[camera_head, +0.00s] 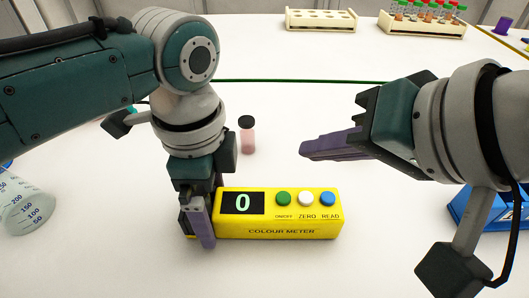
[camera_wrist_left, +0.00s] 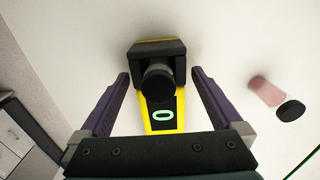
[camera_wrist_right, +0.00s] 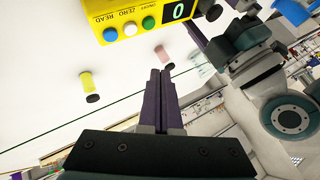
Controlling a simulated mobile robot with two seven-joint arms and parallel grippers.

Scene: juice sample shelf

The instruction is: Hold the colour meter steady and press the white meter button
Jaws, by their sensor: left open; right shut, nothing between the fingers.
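The yellow colour meter (camera_head: 280,226) lies on the white table, its display reading 0. The white ZERO button (camera_head: 306,199) sits between the green and blue buttons, uncovered; it also shows in the right wrist view (camera_wrist_right: 130,29). My left gripper (camera_head: 207,232) is open at the meter's left end. In the left wrist view its fingers (camera_wrist_left: 160,76) stand either side of the meter's black end part (camera_wrist_left: 158,50), with gaps visible. My right gripper (camera_head: 303,150) is shut and empty, above the table behind and above the buttons, pointing left.
A pink vial with a black cap (camera_head: 248,138) stands behind the meter. A flask (camera_head: 28,208) stands at the left edge and a blue object (camera_head: 462,210) at the right. Racks (camera_head: 320,22) stand at the back. The table in front of the meter is clear.

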